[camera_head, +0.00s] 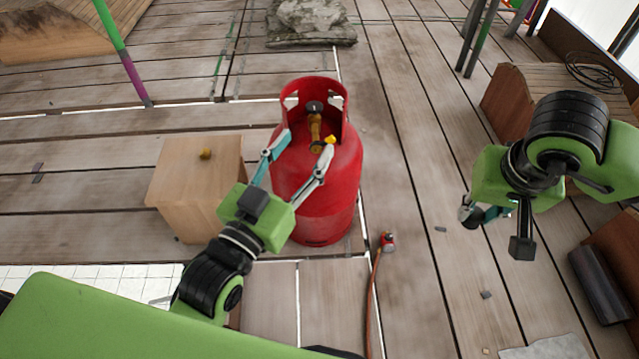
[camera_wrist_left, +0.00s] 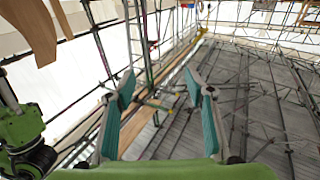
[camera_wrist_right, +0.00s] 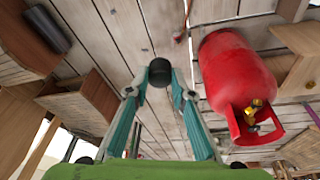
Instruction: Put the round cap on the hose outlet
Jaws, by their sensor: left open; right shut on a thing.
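My right gripper (camera_wrist_right: 160,92) is shut on a dark round cap (camera_wrist_right: 159,72), held between its fingertips with the hollow side visible. In the head view the right gripper (camera_head: 480,215) hangs over the deck at the right, well apart from the red gas cylinder (camera_head: 345,190). The cylinder stands upright, with a brass valve (camera_head: 316,128) inside its collar; which opening is the hose outlet is too small to tell. The valve also shows in the right wrist view (camera_wrist_right: 254,108). My left gripper (camera_head: 306,147) is open and empty, its fingers overlapping the cylinder's front; contact cannot be told.
A wooden box (camera_head: 185,190) with a small brass piece (camera_head: 205,153) on top stands left of the cylinder. A hose (camera_head: 371,300) with a red fitting (camera_head: 388,241) lies right of it. A stone (camera_head: 310,22) lies behind. The deck between cylinder and right gripper is mostly clear.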

